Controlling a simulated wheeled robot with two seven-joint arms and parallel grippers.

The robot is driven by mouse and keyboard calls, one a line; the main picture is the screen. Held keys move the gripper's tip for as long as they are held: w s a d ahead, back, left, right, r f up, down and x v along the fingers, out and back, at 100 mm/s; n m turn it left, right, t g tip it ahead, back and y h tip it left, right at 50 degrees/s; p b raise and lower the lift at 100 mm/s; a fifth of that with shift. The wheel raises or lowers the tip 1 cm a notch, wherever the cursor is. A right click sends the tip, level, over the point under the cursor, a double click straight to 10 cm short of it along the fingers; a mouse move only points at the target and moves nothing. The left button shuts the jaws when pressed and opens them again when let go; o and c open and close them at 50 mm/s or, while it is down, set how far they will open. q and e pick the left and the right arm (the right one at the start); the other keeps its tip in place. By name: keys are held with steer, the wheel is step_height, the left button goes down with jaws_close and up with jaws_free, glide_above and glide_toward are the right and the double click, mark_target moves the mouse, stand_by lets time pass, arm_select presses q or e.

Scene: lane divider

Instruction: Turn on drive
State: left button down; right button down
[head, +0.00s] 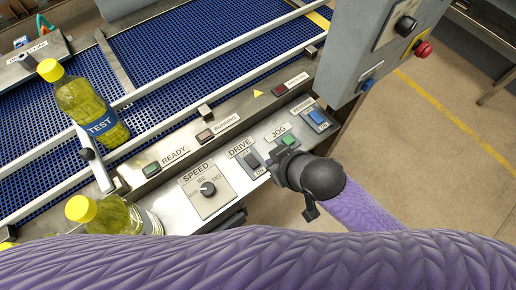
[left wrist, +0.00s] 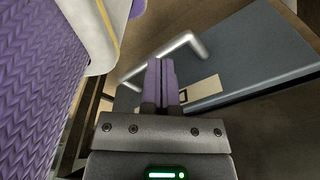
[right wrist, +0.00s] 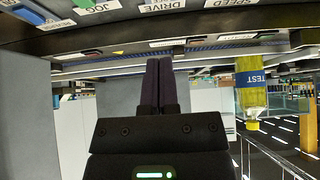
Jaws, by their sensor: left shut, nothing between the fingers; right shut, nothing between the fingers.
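The drive switch (head: 252,162) is a small dark switch under the DRIVE label (head: 239,148) on the sloped metal control panel in the head view. I cannot tell which way it is set. My right gripper (head: 278,162) is just right of it, seen mostly from behind, below the JOG button; I cannot tell if it touches the panel. In the right wrist view the gripper (right wrist: 159,62) has its fingers together and empty, with the DRIVE label upside down above. My left gripper (left wrist: 161,62) shows only in the left wrist view, shut and empty, near a grey-blue panel with a metal handle.
The SPEED knob (head: 208,188) is left of the switch; the green JOG button (head: 288,139) and a blue button (head: 317,117) are right. Yellow-capped bottles (head: 88,105) stand by the rails of the blue conveyor (head: 190,50). A grey box with a red button (head: 423,49) is upper right.

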steer(key=shift+s+r, duration=0.1)
steer(key=shift+r, duration=0.1)
steer(key=b, duration=0.4)
glide_above(253, 162)
steer(key=s+d, duration=0.1)
steer(key=s, duration=0.1)
step_height(253, 162, down, 8)
steer(key=shift+d+r, duration=0.15)
steer(key=shift+r, duration=0.05)
step_height(253, 162, down, 4)
steer(key=shift+w+r+b, duration=0.1)
steer(key=shift+r+b, duration=0.1)
steer(key=shift+b, duration=0.3)
steer(key=shift+f, duration=0.35)
